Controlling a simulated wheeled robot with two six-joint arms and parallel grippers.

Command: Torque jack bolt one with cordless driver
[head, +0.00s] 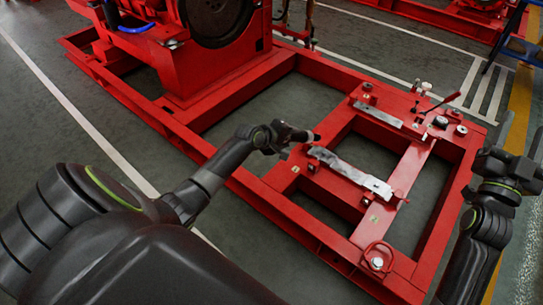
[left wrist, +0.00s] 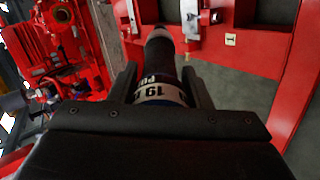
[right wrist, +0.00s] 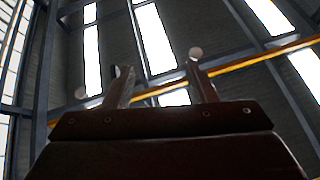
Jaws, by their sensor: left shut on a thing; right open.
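My left gripper (head: 283,140) is shut on the cordless driver (left wrist: 160,70). The driver is a dark cylinder with a white band marked "19" and a pale tip pointing away. In the head view the driver (head: 302,135) is small and dark, over the red frame near the left end of the nearer metal strip (head: 350,172). In the left wrist view its tip is near small metal blocks with bolts (left wrist: 190,18) on the red frame; I cannot tell which is jack bolt one, or whether the tip touches anything. My right gripper (right wrist: 162,88) is open and empty, facing the roof.
The red base frame (head: 262,205) has open bays with floor below. A second metal strip (head: 378,114), a red-handled lever (head: 440,102) and small fittings sit at its far right. A red engine (head: 215,50) stands at the back left. A lifting ring (head: 377,262) is at the near corner.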

